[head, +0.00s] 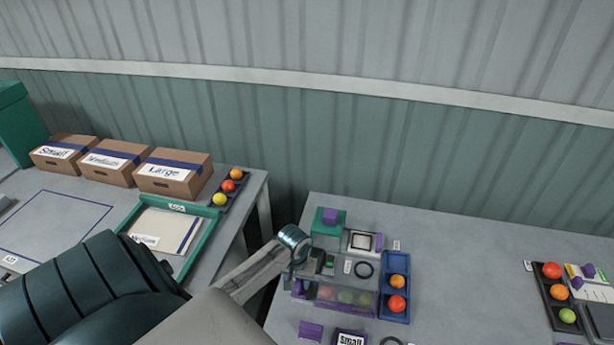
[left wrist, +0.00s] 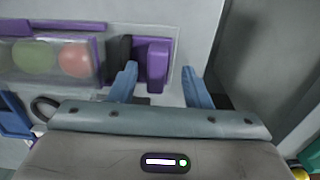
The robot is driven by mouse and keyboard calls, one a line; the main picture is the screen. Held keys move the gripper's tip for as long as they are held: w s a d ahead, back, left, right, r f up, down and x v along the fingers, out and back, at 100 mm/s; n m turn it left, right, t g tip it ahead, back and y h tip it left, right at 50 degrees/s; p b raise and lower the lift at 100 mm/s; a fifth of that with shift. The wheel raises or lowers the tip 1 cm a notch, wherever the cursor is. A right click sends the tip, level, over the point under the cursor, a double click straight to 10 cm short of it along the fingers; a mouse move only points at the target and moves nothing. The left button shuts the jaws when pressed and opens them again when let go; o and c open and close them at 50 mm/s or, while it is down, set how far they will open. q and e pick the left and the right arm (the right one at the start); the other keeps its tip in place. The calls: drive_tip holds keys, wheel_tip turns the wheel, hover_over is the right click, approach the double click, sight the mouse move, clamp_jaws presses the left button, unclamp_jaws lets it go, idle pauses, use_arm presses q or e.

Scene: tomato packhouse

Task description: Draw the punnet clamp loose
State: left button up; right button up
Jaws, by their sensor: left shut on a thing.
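The punnet clamp is a purple block (left wrist: 157,64) with a dark part beside it, at the right end of the clear punnet (left wrist: 30,62) in the left wrist view. In the head view, purple parts of it (head: 297,288) show at the punnet's left end. The punnet (head: 345,297) holds tomatoes behind clear walls. My left gripper (left wrist: 160,86) is shut on the clamp, with its blue fingers on either side of the purple block. In the head view my left gripper (head: 304,282) is partly hidden by its own body. My right gripper is not in view.
A blue tray (head: 408,288) with tomatoes stands just right of the punnet. A green box (head: 326,228) with a purple top stands behind. A purple piece (head: 311,330) and a "Small" label (head: 351,339) lie in front.

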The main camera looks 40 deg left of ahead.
use_arm(q)
drive_tip(key=shift+s+a+r, duration=0.35)
drive_tip(key=shift+a+r, duration=0.1)
drive_tip(key=shift+d+r, duration=0.1)
drive_tip(key=shift+r, duration=0.65)
drive_tip(key=shift+r, duration=0.1)
drive_tip(key=shift+w+r, duration=0.1)
drive_tip(key=shift+r, duration=0.25)
wheel_tip(320, 180, up, 6)
idle(0.4)
